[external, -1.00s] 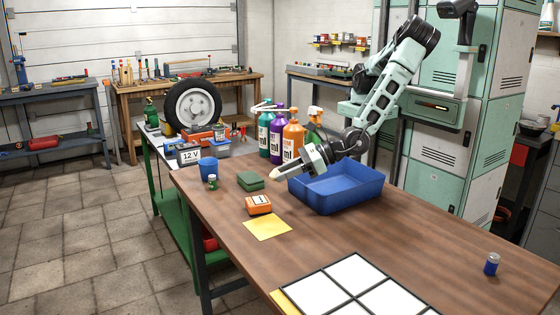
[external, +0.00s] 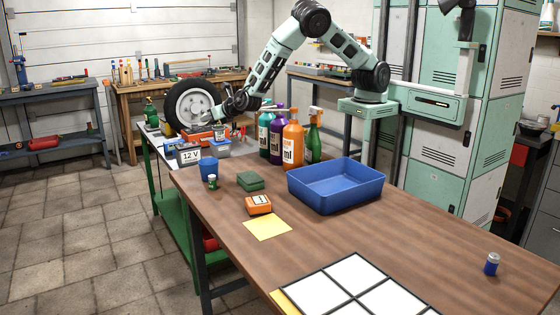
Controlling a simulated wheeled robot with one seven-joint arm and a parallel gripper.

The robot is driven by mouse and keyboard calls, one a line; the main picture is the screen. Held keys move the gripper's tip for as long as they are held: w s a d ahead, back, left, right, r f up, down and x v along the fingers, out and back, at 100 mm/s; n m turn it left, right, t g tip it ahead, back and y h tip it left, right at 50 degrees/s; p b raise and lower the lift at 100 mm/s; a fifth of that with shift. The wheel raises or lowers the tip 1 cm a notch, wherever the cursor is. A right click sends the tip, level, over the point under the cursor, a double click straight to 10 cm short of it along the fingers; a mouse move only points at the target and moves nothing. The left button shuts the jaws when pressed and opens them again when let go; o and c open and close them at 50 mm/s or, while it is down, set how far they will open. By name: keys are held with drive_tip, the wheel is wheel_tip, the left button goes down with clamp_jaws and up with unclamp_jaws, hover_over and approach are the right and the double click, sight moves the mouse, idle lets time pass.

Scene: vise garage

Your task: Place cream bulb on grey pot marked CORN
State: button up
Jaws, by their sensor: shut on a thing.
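My gripper (external: 217,129) is over the bench at the back left, in front of the wheel and close to the red and grey boxes. It is shut on the cream bulb, but the bulb is too small and blended with the clutter to make out here. I cannot tell whether gripper or bulb touches anything below. No grey pot marked CORN can be made out.
The blue bin (external: 336,190) is on the brown table (external: 400,220), with spray bottles (external: 292,143) behind it. A 12 V battery (external: 190,155), blue cup (external: 208,168), green box (external: 250,181) and orange device (external: 258,205) stand left.

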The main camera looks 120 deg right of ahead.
drive_tip(key=s+d+m+g+h+b, duration=0.1)
drive_tip(key=s+d+m+g, duration=0.1)
drive_tip(key=s+d, duration=0.6)
drive_tip(key=s+d+m+g+h+b, duration=0.15)
drive_tip(key=s+d, duration=0.25)
drive_tip(key=d, duration=0.8)
hover_over(221, 129)
drive_tip(key=shift+m+g+y, duration=0.25)
drive_tip(key=shift+g+y, duration=0.2)
drive_tip(key=f, duration=0.3)
drive_tip(key=f+p, duration=0.1)
drive_tip(key=f, duration=0.1)
drive_tip(key=shift+s+d+f, duration=0.1)
drive_tip(key=shift+s+d, duration=0.05)
drive_tip(key=shift+d, duration=0.1)
drive_tip(key=shift+f+p, duration=0.3)
drive_tip(key=shift+f, duration=1.85)
drive_tip(key=shift+f, duration=0.15)
drive_tip(key=o, duration=0.9)
drive_tip(key=shift+o, duration=0.2)
